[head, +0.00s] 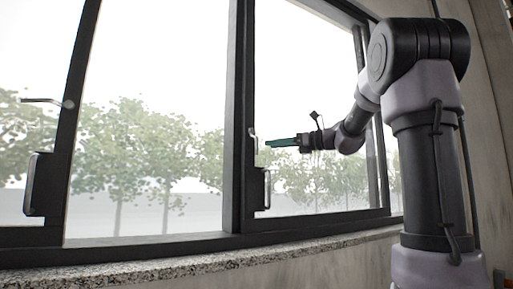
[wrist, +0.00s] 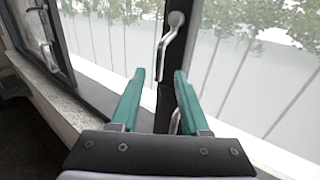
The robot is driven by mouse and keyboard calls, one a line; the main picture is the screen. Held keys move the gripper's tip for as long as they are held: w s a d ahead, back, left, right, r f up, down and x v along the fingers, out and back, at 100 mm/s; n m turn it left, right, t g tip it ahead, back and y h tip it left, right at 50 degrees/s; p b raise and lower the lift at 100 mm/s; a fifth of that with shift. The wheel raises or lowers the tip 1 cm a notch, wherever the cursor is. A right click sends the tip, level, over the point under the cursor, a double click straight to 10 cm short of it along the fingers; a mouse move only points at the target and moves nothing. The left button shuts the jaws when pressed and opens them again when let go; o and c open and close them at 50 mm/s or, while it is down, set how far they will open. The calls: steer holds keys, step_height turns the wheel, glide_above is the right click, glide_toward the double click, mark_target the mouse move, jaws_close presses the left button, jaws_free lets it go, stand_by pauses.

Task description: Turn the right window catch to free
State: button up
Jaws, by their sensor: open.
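The right window catch (head: 254,141) is a small silver lever on the dark frame post. In the wrist view the catch (wrist: 168,42) has a round pivot at its top and a cranked lever hanging down. My gripper (head: 269,142) points left at it from the right, at about the lever's height. In the wrist view the green fingers of my gripper (wrist: 158,74) are open, and the lever's lower end appears between the fingertips. I see no contact, and the exact depth gap is hard to tell. The left catch (head: 45,101) has its lever lying roughly level, pointing left.
A pull handle (head: 266,189) sits on the frame below the right catch, and another handle (head: 32,184) is on the left sash. A speckled stone sill (head: 190,268) runs beneath the windows. The space in front of the glass around my gripper looks clear.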

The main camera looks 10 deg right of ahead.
mark_target(257, 146)
steer(key=x, duration=0.7)
jaws_close()
stand_by(1.3)
